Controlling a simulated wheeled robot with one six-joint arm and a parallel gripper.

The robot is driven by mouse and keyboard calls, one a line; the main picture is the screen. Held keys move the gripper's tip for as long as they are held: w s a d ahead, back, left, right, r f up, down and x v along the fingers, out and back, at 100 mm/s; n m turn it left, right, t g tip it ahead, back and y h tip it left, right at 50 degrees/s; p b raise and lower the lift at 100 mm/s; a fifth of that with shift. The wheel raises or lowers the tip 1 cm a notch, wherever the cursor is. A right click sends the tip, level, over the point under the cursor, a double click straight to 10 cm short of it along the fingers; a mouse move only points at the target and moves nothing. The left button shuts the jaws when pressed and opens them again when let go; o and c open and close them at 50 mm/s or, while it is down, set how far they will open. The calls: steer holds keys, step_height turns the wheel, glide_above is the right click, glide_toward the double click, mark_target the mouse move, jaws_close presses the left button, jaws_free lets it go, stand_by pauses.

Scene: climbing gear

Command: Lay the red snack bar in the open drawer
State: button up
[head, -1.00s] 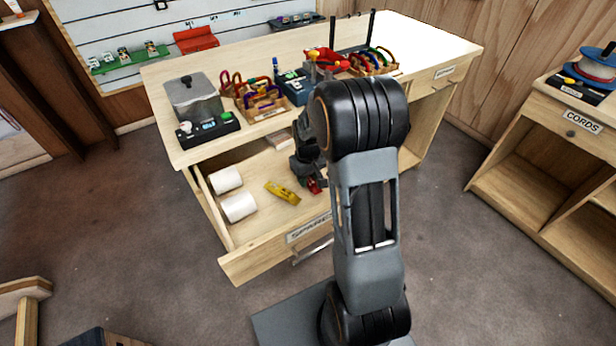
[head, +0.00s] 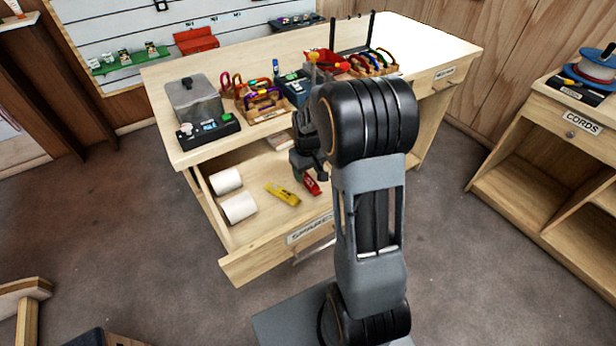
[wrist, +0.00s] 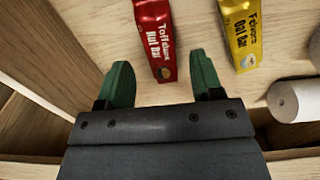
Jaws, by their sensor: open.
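The red snack bar (head: 311,184) lies flat on the floor of the open drawer (head: 262,252), to the right of a yellow bar (head: 283,193). In the wrist view the red bar (wrist: 156,40) lies just beyond and between my two green fingertips. My gripper (wrist: 160,85) is open, with nothing between its fingers, and clear of the bar. In the head view my gripper (head: 303,168) is over the drawer behind the red bar, partly hidden by my arm. The yellow bar also shows in the wrist view (wrist: 242,35).
Two white rolls (head: 238,207) lie at the drawer's left side. The bench top (head: 425,45) above holds a clear bin (head: 195,100), a black tray (head: 208,131) and boxes of carabiners (head: 265,103). A cords cabinet (head: 570,115) stands at the right.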

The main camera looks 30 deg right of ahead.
mark_target(308, 180)
step_height(308, 180, up, 8)
steer(key=s+a+r+t, duration=0.1)
steer(key=s+a, duration=0.3)
steer(key=s, duration=0.4)
steer(key=s+a+r+m+t, duration=0.1)
steer(key=s+a+r+t, duration=0.1)
steer(key=s+a, duration=0.3)
steer(key=s+r, duration=0.1)
steer(key=s, duration=0.1)
steer(key=shift+s+r+p, duration=0.3)
steer(key=shift+s, duration=0.05)
step_height(308, 180, up, 7)
steer(key=p, duration=0.6)
steer(key=shift+t, duration=0.3)
steer(key=shift+s+a, duration=0.1)
steer(key=shift+c, duration=0.3)
